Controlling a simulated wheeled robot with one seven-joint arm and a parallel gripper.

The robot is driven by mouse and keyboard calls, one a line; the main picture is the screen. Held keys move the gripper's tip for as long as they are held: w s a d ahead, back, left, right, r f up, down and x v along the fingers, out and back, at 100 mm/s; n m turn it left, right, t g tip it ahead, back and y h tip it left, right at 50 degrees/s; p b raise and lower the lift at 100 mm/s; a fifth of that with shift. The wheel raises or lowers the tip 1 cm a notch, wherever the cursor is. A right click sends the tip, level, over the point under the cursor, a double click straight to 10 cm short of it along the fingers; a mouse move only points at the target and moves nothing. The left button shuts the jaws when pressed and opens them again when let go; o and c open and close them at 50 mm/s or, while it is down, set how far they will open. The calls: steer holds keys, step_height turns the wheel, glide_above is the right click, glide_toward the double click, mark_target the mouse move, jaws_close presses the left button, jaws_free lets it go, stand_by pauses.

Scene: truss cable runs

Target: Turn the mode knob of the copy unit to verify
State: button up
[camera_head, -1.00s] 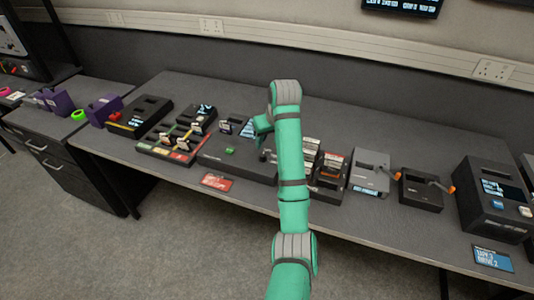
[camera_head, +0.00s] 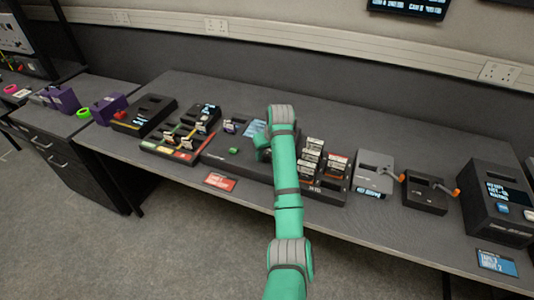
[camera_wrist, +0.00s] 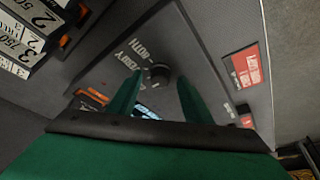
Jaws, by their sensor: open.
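The copy unit is a wide dark box in the middle of the bench (camera_head: 215,157), with a green button on top. It also fills the middle of the wrist view (camera_wrist: 205,60). Its mode knob (camera_wrist: 158,71) is round and black, with white lettering beside it that I cannot read surely. In the head view my arm hides the knob. My gripper (camera_wrist: 160,84) is open, its two green fingers over the unit, one on each side of the knob in the wrist view. I cannot tell whether they touch it. The knob's pointer direction is unclear.
Racks of labelled cartridges (camera_head: 311,157) stand right of the arm. Grey and black devices with orange-tipped levers (camera_head: 425,192) are further right. A coloured tray of cartridges (camera_head: 178,147) stands on the left. A red card (camera_head: 220,181) lies at the bench's front edge.

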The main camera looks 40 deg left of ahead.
steer(key=c, duration=1)
steer(key=shift+c, duration=0.2)
steer(key=m, duration=0.1)
steer(key=m+t, duration=0.1)
steer(key=m, duration=0.1)
steer(key=m+h, duration=0.1)
steer(key=m, duration=0.1)
steer(key=shift+s+a, duration=0.15)
steer(key=shift+a, duration=0.1)
steer(key=shift+m+t+h, duration=0.5)
steer(key=shift+m+h, duration=0.3)
steer(key=shift+m, duration=1.1)
steer(key=o, duration=1)
